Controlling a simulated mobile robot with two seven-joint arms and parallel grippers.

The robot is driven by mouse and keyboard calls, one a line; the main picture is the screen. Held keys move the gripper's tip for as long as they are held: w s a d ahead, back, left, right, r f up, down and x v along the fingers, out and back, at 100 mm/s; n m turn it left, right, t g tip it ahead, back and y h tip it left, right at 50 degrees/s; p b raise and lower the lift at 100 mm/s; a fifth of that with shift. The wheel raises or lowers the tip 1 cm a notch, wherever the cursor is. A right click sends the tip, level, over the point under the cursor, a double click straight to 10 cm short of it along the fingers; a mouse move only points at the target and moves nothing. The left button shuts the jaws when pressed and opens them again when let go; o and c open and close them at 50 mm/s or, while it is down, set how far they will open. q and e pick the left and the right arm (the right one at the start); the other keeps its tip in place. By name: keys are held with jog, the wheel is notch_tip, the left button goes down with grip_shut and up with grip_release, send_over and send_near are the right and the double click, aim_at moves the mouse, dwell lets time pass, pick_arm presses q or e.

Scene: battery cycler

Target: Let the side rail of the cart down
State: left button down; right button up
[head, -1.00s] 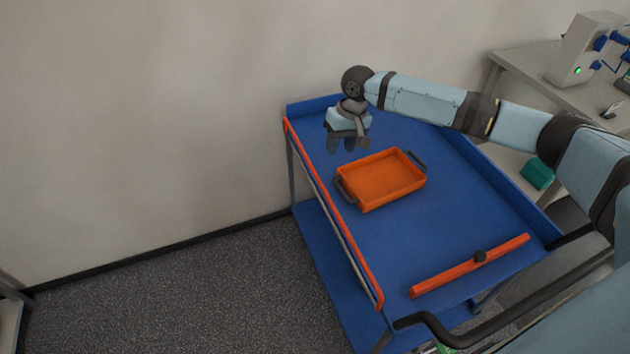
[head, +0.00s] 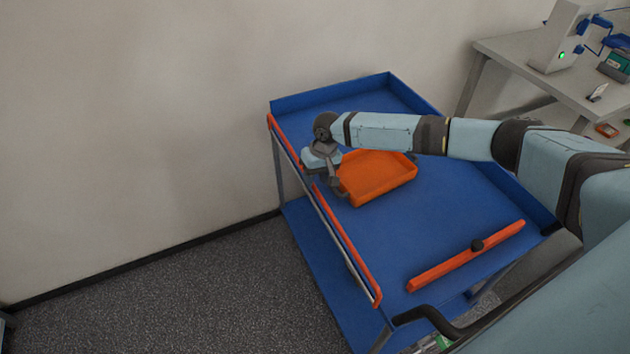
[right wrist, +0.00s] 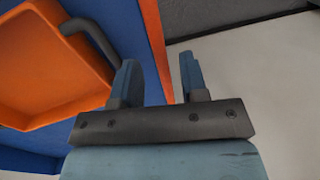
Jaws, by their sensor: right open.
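The blue cart (head: 400,225) stands by the wall. Its side rail (head: 350,245), a long orange bar, runs along the cart's left edge at about the height of the top; in the right wrist view it is an orange strip (right wrist: 154,35). My right gripper (head: 319,186) is open and empty at the middle of this rail, pointing down. In the right wrist view the strip runs between the open fingers (right wrist: 160,78); I cannot tell how far below the tips it lies. The gripper hides part of the rail. My left gripper is not in view.
An orange tray (head: 380,180) with dark handles lies on the cart top, close beside my right gripper. A grey bench (head: 510,60) stands at right. The floor left of the cart is clear.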

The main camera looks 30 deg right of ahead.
jog(key=shift+a+f, duration=0.2)
jog(key=shift+f, duration=0.65)
jog(key=shift+c, duration=0.4)
grip_shut()
jog(key=shift+w, duration=0.1)
